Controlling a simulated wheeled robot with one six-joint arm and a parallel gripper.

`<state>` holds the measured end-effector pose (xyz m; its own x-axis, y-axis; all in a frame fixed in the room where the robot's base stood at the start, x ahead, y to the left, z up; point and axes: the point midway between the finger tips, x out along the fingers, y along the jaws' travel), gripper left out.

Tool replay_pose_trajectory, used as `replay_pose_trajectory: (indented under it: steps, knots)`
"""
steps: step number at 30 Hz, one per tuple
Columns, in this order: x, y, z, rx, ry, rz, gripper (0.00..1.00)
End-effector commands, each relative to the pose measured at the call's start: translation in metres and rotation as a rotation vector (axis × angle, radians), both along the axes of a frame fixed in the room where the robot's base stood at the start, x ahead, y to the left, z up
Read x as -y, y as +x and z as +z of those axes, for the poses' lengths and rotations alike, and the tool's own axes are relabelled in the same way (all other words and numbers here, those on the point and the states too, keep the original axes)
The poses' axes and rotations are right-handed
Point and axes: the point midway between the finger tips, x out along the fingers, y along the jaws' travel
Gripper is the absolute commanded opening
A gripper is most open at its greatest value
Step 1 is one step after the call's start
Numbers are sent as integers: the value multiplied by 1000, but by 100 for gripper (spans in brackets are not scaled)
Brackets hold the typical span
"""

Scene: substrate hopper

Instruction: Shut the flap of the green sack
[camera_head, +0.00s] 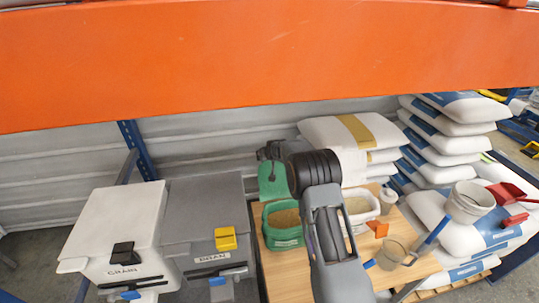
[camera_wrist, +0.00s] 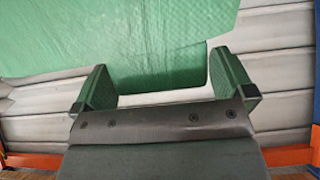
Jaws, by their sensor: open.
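The green sack (camera_head: 285,240) stands on the wooden table, its top open on tan, grainy contents. Its green flap (camera_head: 271,183) stands up at the sack's back edge. In the wrist view the flap (camera_wrist: 150,30) fills the upper part as a large green sheet. My gripper (camera_head: 271,152) is at the top of the flap in the head view, partly hidden by my own wrist. In the wrist view my gripper (camera_wrist: 162,72) is open, with its two fingers apart at either side of the sheet's lower edge. I cannot tell whether they touch it.
A white open sack (camera_head: 361,208) stands right of the green one, beside a clear jug (camera_head: 393,254). Lidded white (camera_head: 120,230) and grey (camera_head: 207,225) bins stand left. Stacked white sacks (camera_head: 455,145) are at right. An orange beam (camera_head: 250,60) crosses the head view's top.

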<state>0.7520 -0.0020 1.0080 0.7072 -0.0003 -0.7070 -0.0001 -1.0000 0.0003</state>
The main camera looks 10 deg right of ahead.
Motion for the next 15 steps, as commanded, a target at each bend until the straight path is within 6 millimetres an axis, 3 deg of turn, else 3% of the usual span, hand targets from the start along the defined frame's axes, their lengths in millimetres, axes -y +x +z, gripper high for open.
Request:
replay_pose_trajectory:
  steps: [13,15]
  knots:
    - [0,4,-5,0,0,0,100]
    - [0,4,-5,0,0,0,94]
